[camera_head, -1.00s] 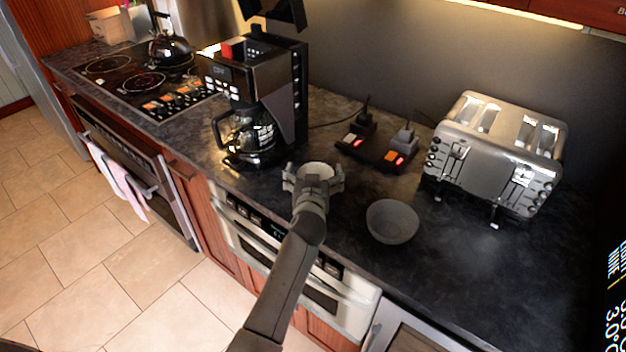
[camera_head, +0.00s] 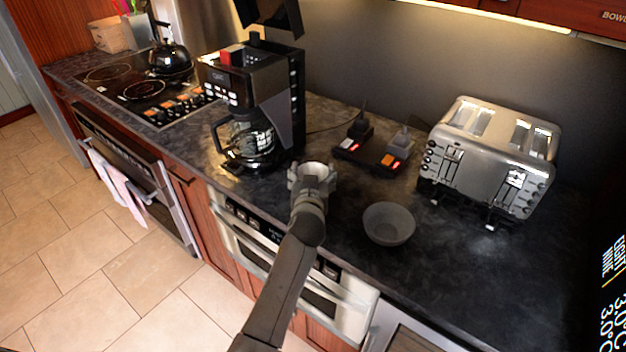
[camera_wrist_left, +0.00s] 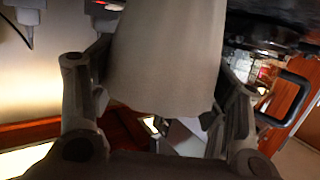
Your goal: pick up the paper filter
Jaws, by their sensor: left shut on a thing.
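My left gripper (camera_head: 312,181) is over the front part of the dark counter, between the coffee maker and the grey bowl. It is shut on the paper filter (camera_head: 314,170), a pale cup-like piece whose rim shows between the fingers. In the left wrist view the filter (camera_wrist_left: 168,55) is a large beige tapered shape between the two fingers of the left gripper (camera_wrist_left: 160,100). Whether the filter is clear of the counter is hard to tell. My right gripper is not in view.
The black coffee maker (camera_head: 270,80) with its glass carafe (camera_head: 247,140) stands left of the gripper. A grey bowl (camera_head: 389,223) sits to the right. A power strip (camera_head: 370,153) and a steel toaster (camera_head: 490,155) stand behind. The counter's front right is clear.

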